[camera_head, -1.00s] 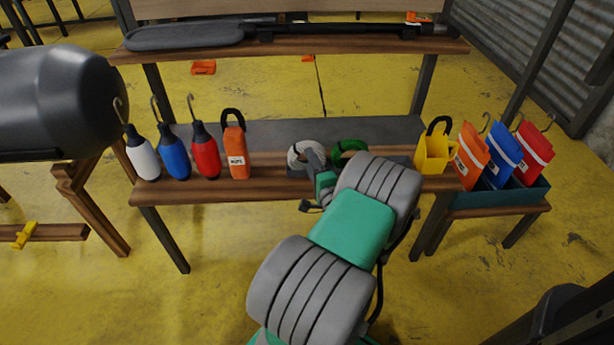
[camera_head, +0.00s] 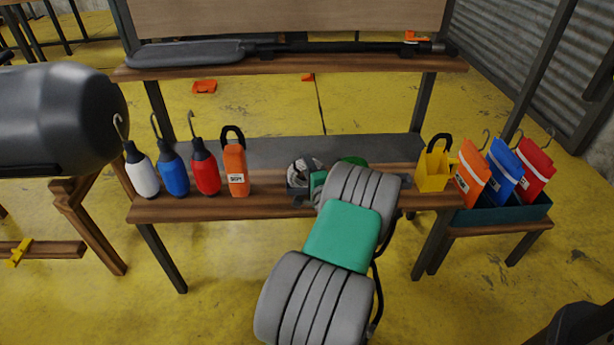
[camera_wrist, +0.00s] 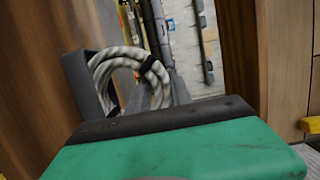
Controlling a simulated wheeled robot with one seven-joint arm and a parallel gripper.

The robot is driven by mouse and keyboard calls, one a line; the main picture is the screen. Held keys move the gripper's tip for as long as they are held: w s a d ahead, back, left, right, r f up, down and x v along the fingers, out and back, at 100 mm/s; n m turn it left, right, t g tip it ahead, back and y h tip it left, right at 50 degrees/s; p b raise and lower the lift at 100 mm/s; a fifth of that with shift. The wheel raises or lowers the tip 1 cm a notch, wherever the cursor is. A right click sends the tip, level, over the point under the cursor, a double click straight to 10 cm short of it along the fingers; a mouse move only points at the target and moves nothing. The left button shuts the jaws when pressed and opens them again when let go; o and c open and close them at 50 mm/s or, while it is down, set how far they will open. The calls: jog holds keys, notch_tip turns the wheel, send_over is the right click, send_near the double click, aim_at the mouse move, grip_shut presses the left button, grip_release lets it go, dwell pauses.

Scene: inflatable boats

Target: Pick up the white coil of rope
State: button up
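The white coil of rope (camera_head: 296,170) lies on the wooden shelf of the bench, partly hidden by my gripper (camera_head: 307,173). In the wrist view the coil (camera_wrist: 122,62) is pale with a dark band and sits at the fingers. My gripper (camera_wrist: 128,90) has its two grey fingers spread apart, one left of the coil and one to its right, overlapping it in the picture. I cannot tell whether either finger touches the rope. The coil shows no clear lift from the shelf.
A green coil (camera_head: 353,161) lies just right of the white one, mostly behind my arm. A yellow holder (camera_head: 433,168) stands to the right. The upper shelf (camera_head: 340,68) runs above and behind.

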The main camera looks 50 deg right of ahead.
grip_shut()
jog(key=shift+r, duration=0.1)
dwell(0.4)
